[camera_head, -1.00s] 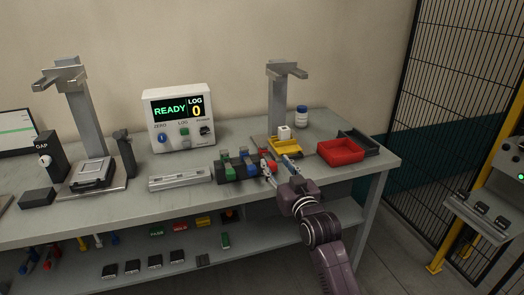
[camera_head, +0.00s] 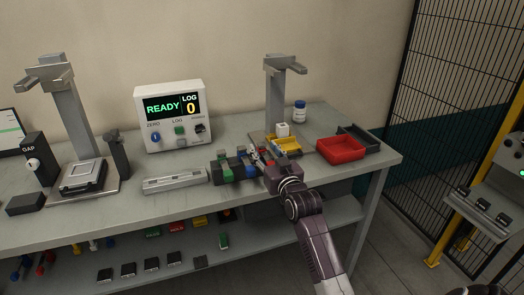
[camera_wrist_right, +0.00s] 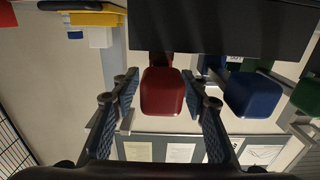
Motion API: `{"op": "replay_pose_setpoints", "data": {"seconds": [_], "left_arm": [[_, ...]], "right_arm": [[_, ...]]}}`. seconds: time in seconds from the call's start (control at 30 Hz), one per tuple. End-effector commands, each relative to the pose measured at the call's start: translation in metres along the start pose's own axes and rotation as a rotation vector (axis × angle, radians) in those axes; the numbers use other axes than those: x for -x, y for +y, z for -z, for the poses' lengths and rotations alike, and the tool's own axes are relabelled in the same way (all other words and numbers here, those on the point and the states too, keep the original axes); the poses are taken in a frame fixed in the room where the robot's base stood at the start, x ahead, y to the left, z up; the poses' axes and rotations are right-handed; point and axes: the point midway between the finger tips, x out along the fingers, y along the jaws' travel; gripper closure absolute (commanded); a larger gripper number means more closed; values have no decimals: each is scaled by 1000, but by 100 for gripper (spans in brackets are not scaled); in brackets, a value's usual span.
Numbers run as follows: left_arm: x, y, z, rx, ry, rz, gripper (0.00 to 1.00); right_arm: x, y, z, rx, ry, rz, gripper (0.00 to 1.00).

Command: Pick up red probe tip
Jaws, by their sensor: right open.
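The red probe tip (camera_wrist_right: 161,92) shows in the right wrist view as a rounded red block standing out from the dark rack (camera_wrist_right: 230,27). My right gripper (camera_wrist_right: 163,100) is open, with one finger on each side of the red tip. I cannot tell whether either finger touches it. In the head view my right gripper (camera_head: 261,158) is at the right end of the rack (camera_head: 221,178) and mostly hides the red tip. A blue tip (camera_wrist_right: 252,93) sits to the right of the red one in the wrist view.
A yellow tray (camera_head: 287,147) with a white cube (camera_head: 283,129) is behind the gripper. A red bin (camera_head: 340,151) stands to its right, beside a dark bin (camera_head: 361,139). A grey slotted block (camera_head: 175,180) lies left of the rack. A clamp stand (camera_head: 277,95) rises behind.

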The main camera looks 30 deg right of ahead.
Motion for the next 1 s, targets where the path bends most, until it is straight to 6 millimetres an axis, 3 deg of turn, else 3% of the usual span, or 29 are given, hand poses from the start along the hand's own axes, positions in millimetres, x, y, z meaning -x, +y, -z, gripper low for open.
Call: {"op": "replay_pose_setpoints", "data": {"seconds": [0.2, 0.5, 0.87, 1.0], "left_arm": [[2, -1, 2, -1, 3, 1, 60], [2, -2, 8, -1, 12, 2, 60], [2, -2, 8, -1, 12, 2, 60], [2, -2, 8, -1, 12, 2, 60]], "right_arm": [[-21, 0, 0, -1, 0, 0, 59], [-24, 0, -1, 0, 0, 0, 59], [-23, 0, -1, 0, 0, 0, 99], [-23, 0, 0, 0, 0, 0, 100]]}}
